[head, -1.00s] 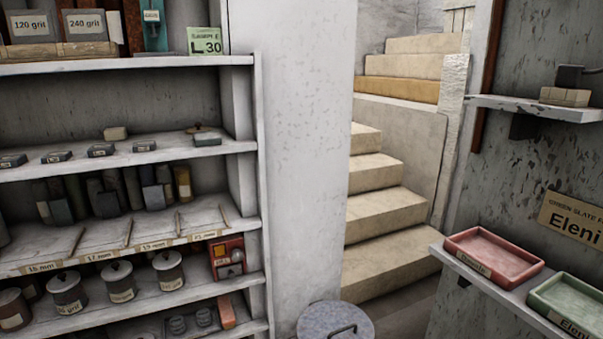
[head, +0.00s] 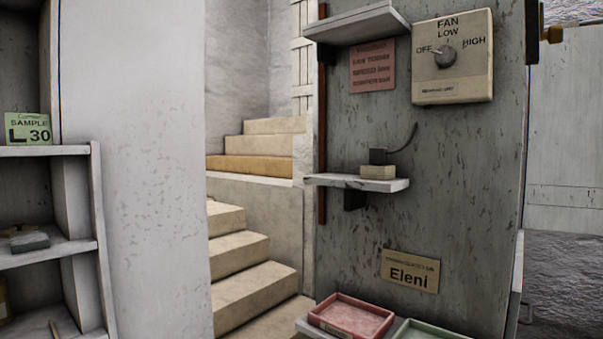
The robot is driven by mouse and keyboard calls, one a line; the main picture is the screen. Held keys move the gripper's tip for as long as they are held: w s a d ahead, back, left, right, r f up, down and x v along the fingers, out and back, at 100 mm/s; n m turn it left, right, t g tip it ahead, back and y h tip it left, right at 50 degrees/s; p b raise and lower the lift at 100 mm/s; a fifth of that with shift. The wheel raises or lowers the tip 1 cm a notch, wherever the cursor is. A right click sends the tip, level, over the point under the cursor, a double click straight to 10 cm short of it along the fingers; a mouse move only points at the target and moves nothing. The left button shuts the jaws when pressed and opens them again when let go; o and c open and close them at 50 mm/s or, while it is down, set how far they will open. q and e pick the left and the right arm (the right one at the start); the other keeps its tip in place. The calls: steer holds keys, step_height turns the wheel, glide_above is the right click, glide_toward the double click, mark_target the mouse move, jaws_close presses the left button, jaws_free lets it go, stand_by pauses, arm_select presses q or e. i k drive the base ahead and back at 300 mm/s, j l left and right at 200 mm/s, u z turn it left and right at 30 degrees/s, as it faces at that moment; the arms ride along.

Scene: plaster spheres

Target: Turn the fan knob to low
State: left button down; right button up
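A cream fan control box (head: 453,58) is mounted high on the grey wall panel, at the upper right of the head view. It is printed FAN, with OFF at the left, LOW at the top and HIGH at the right. A round grey knob (head: 446,57) sits in its middle, with its pale pointer toward OFF. Neither of my grippers shows in the head view.
Stone stairs (head: 243,269) rise left of the panel. White shelving (head: 96,205) stands at far left.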

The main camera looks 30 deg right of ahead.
mark_target(446, 55)
steer(key=z, duration=1.6)
